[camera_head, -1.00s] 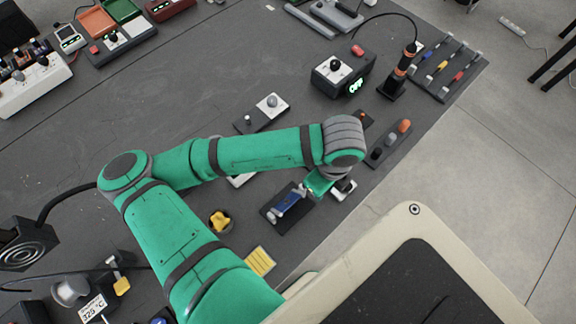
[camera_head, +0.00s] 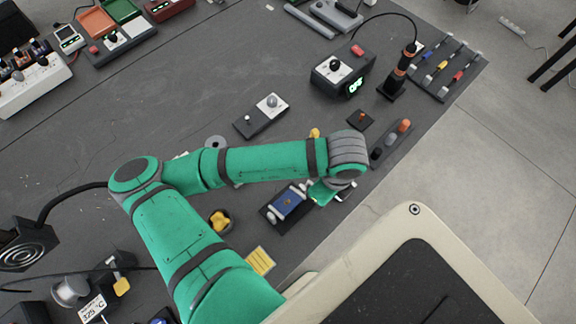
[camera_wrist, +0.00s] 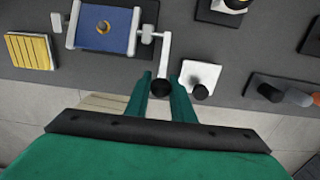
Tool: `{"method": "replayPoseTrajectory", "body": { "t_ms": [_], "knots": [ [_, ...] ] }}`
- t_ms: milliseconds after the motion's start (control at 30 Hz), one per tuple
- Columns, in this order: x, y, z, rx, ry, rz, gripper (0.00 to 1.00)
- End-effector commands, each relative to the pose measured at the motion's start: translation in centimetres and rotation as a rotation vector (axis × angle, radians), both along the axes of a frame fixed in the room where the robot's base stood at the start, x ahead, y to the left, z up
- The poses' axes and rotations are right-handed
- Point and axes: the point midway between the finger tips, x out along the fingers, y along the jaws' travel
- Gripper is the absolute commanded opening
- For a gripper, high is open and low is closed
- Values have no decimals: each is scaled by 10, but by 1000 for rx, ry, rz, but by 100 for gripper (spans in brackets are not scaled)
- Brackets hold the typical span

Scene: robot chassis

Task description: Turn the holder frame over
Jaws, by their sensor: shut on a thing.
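My gripper (camera_wrist: 161,94) is shut on this knob, one green finger on each side. In the head view my gripper (camera_head: 323,193) is just right of the frame, and my wrist partly hides the crank.
A white block with a black knob (camera_wrist: 200,80) stands close to the right finger. A yellow striped pad (camera_wrist: 31,51) lies left of the frame. A row of knobs (camera_head: 391,143) lies beyond my wrist, near the table edge. A yellow knob (camera_head: 221,220) stands left of the frame.

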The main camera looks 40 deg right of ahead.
Motion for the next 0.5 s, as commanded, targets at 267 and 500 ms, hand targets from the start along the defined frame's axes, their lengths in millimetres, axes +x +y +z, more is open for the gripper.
{"method": "replayPoseTrajectory", "body": {
  "t_ms": [267,500],
  "knots": [
    [0,2,-6,6,-3,2,13],
    [-1,1,-16,6,-3,2,13]
  ]
}}
